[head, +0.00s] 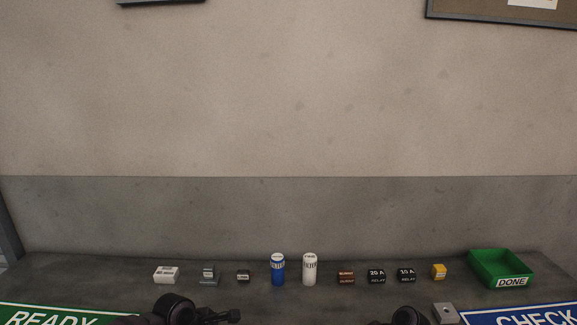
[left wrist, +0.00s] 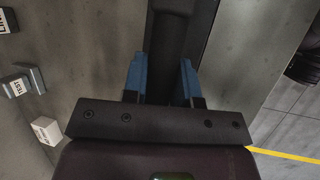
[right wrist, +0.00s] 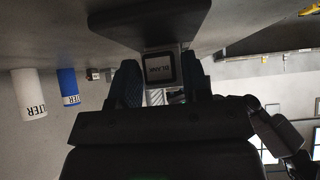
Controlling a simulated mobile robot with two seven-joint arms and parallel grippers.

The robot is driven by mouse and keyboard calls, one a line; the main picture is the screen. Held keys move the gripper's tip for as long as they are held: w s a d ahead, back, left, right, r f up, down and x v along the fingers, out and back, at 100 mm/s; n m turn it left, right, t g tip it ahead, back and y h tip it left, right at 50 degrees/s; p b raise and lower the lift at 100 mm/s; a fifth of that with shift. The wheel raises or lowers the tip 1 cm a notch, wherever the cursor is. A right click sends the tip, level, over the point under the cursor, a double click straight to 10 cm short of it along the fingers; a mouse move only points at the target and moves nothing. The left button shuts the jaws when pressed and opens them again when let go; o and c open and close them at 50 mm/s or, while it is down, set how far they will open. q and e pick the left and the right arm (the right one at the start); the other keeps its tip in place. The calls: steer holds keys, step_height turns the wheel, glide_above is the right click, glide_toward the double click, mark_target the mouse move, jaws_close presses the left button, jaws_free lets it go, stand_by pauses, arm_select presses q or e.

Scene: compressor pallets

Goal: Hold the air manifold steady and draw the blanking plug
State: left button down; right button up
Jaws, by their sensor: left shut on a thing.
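In the left wrist view my left gripper (left wrist: 162,78) has its blue fingers on either side of a dark bar (left wrist: 172,45), which looks like the air manifold, and is shut on it. In the right wrist view a dark square block (right wrist: 160,68) with a pale label, apparently reading BLANK, looks like the blanking plug. It sits under a dark slab (right wrist: 145,18). My right gripper (right wrist: 161,80) has its fingers on either side of the plug and looks open, with a narrow gap at the right. The head view does not clearly show the manifold or plug.
Along the bench stand a white box (head: 166,275), a blue filter (head: 278,270), a white filter (head: 310,269), relays (head: 376,276) and a yellow block (head: 439,272). A green DONE tray (head: 485,276) is at right. READY (head: 60,316) and CHECK (head: 530,316) signs lie in front.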

steer(key=c, duration=0.4)
steer(key=o, duration=1.5)
steer(key=shift+d, duration=0.1)
steer(key=v, duration=1.2)
steer(key=shift+a+f, duration=0.2)
steer(key=shift+a, duration=0.2)
steer(key=c, duration=0.5)
steer(key=shift+x, duration=1.2)
steer(key=shift+c, duration=0.2)
